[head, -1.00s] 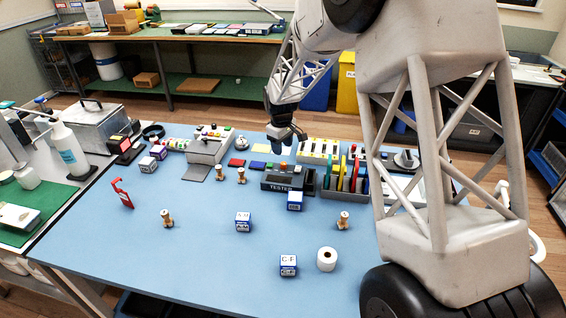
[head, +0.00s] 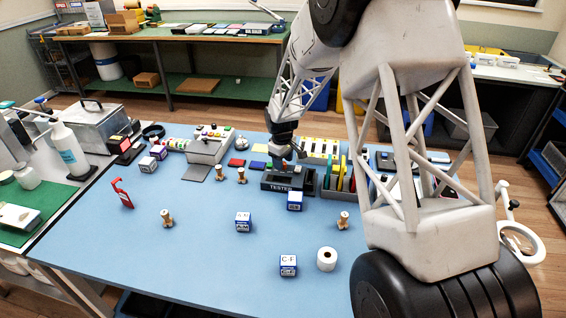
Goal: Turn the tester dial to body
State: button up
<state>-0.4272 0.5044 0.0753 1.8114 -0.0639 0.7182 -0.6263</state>
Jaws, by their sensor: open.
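The tester (head: 283,187) is a dark box labelled TESTER near the back middle of the blue table. My gripper (head: 287,162) points down over the rear of the tester, close above it. Its jaws are open and look empty. The tester's dial is too small and too covered by my gripper to make out, and its setting cannot be read. Whether the fingers touch the tester cannot be told.
A rack of coloured upright slabs (head: 338,180) stands just right of the tester. A blue-and-white box (head: 295,201) sits close in front. Wooden figures, including one (head: 242,175) to the left, stand around. The table's front left (head: 130,245) is clear.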

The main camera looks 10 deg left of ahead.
jog(key=shift+f, duration=0.45)
jog(key=shift+c, duration=0.5)
jog(key=c, duration=0.8)
